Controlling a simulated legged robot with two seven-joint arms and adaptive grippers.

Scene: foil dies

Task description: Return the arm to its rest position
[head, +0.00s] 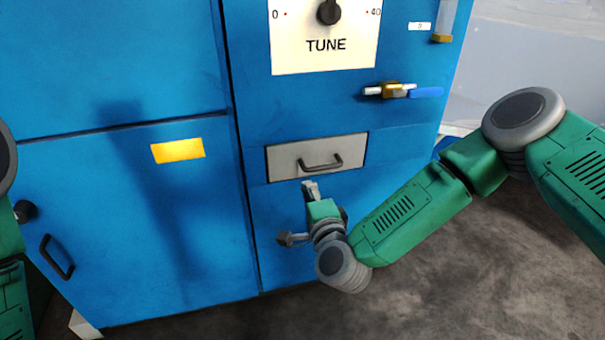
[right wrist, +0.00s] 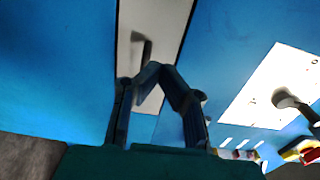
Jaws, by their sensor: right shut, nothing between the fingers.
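My right gripper (head: 309,187) is in front of the blue machine (head: 190,240), just below a grey drawer (head: 285,160) with a dark bar handle (head: 321,163). In the right wrist view its fingertips (right wrist: 155,70) meet, with nothing between them. The drawer looks closed, flush with the machine front. The drawer (right wrist: 168,25) and its handle (right wrist: 143,50) show beyond the fingers there; whether the fingers touch the handle cannot be told. Of my left arm only green and grey parts show at the left edge; its gripper is out of view.
Above the drawer are a TUNE dial panel (head: 325,50) with a black knob (head: 329,11) and a blue-handled brass valve (head: 397,91). A door handle (head: 57,257) and a yellow label (head: 178,150) are on the left. Bare floor (head: 480,260) lies at the lower right.

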